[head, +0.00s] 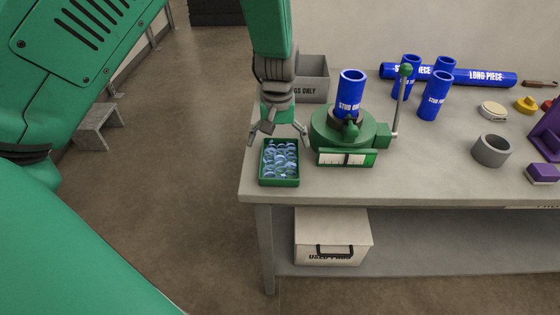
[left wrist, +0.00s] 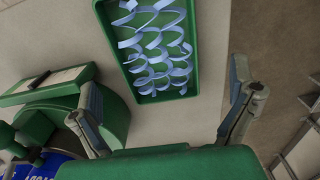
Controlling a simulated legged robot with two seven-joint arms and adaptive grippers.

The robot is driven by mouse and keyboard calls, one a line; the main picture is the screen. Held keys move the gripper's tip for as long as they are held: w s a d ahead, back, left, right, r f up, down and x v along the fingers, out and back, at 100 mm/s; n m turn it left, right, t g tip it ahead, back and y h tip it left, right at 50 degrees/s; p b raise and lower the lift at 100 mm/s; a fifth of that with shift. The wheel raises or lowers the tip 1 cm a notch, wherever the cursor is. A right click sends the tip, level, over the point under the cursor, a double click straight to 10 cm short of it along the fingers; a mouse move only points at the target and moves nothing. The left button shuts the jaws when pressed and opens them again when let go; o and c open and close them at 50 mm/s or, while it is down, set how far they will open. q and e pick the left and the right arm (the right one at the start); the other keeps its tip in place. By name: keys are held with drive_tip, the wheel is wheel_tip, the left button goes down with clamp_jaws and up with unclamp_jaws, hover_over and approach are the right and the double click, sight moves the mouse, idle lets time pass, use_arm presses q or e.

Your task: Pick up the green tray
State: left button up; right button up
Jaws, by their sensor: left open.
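The green tray (head: 279,182) sits on the left front corner of the grey bench, filled with pale blue curled shavings (head: 280,158). It also shows at the top of the left wrist view (left wrist: 194,85), between and ahead of my fingers. My left gripper (head: 279,132) hangs just behind and above the tray, fingers spread, empty. In the left wrist view the gripper (left wrist: 165,105) has its two fingers wide apart, with the tray beyond their tips. Whether a finger touches the tray cannot be told. My right gripper is not in view.
A green clamp device (head: 345,130) holding a blue stub piece (head: 351,88) stands close right of the tray. A grey bin (head: 312,80) is behind. The bench's left edge is near the tray.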

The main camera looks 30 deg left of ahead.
sight(280, 163)
use_arm(q)
drive_tip(key=f, duration=0.4)
drive_tip(key=shift+w+d+f+p, duration=0.1)
drive_tip(key=shift+d+f+p, duration=0.15)
drive_tip(key=shift+d+p, duration=0.15)
drive_tip(key=shift+w+f, duration=0.1)
drive_tip(key=shift+f, duration=0.45)
drive_tip(key=shift+a, duration=0.2)
drive_tip(key=c, duration=1)
